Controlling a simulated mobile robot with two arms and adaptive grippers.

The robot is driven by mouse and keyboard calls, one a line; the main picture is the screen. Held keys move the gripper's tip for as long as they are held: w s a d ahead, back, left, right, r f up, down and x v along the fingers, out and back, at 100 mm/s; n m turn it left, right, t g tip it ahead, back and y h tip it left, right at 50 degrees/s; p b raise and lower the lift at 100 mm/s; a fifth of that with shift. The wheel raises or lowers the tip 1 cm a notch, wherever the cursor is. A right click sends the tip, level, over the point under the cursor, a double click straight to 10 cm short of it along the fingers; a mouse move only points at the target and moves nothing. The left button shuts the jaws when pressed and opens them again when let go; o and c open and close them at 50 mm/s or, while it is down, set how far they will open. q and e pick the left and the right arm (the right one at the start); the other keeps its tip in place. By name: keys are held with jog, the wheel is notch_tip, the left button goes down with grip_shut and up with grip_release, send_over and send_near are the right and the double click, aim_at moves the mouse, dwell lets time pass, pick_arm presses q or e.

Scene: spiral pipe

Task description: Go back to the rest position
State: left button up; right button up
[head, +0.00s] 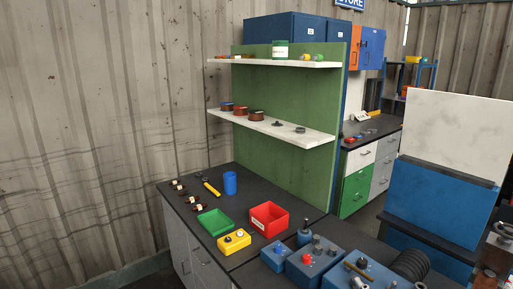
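Neither of my grippers shows in the head view, so I cannot see how they stand. A black ridged, coiled piece (411,264), which looks like a spiral pipe, is at the lower right beside the blue boxes. Its lower part is cut by the frame's edge or hidden.
A dark workbench (190,218) holds a green tray (215,222), a red bin (268,217), a blue cup (230,183) and a yellow button box (233,242). Blue boxes (308,264) stand in front. A green shelf panel (290,175) rises behind. A blue-and-white panel (440,200) stands right.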

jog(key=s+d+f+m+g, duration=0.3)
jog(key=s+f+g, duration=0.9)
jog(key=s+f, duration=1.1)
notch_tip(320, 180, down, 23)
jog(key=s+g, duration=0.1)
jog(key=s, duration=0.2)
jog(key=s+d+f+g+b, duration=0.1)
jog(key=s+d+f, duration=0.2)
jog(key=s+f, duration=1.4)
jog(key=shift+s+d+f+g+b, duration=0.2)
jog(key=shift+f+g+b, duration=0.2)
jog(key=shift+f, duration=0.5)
